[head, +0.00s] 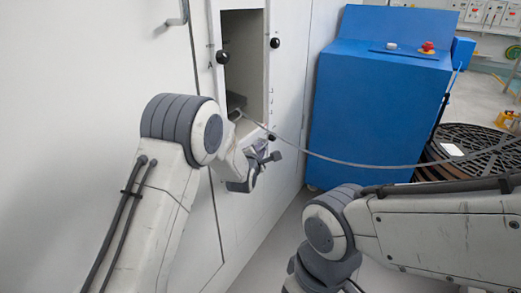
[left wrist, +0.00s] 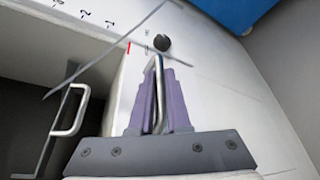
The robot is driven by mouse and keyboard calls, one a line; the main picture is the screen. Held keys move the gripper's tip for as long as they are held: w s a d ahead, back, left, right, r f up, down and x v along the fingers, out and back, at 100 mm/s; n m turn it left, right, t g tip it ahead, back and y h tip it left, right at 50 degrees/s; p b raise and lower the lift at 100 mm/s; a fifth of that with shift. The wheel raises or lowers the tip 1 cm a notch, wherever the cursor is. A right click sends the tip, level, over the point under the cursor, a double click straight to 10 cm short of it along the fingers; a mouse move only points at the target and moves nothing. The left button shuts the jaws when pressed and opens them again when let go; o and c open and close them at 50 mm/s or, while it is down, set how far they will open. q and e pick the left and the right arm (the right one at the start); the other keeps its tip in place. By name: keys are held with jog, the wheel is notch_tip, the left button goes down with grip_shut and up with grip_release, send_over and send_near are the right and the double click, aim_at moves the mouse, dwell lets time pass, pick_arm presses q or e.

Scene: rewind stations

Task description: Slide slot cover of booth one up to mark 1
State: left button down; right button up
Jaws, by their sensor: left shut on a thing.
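The slot opening (head: 248,60) of the white booth is tall and uncovered over most of its height in the head view. My left gripper (head: 268,160) is at its lower end. In the left wrist view my left gripper (left wrist: 160,100) has its purple fingers shut on a bent metal handle (left wrist: 156,68). The handle stands on a white surface, apparently the slot cover (left wrist: 119,90), beside the dark opening (left wrist: 35,70). Numbered marks (left wrist: 84,15) with a 1 and a 2 show beside the opening; a short red line (left wrist: 128,47) is near the handle. My right gripper is out of view.
A thin grey strip (head: 350,162) runs from the slot to a dark reel (head: 470,145) at right. Black knobs (head: 275,42) flank the opening. A second metal handle (left wrist: 72,110) is in the opening. A blue cabinet (head: 375,110) stands to the right.

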pick_arm(q)
notch_tip(320, 180, up, 4)
jog(key=shift+d+r+p, duration=0.1)
jog(key=shift+p, duration=0.75)
jog(key=c, duration=0.9)
grip_release()
jog(key=v, duration=0.5)
jog(key=p+v, duration=0.1)
jog(key=v, duration=0.4)
jog(key=shift+s, duration=0.3)
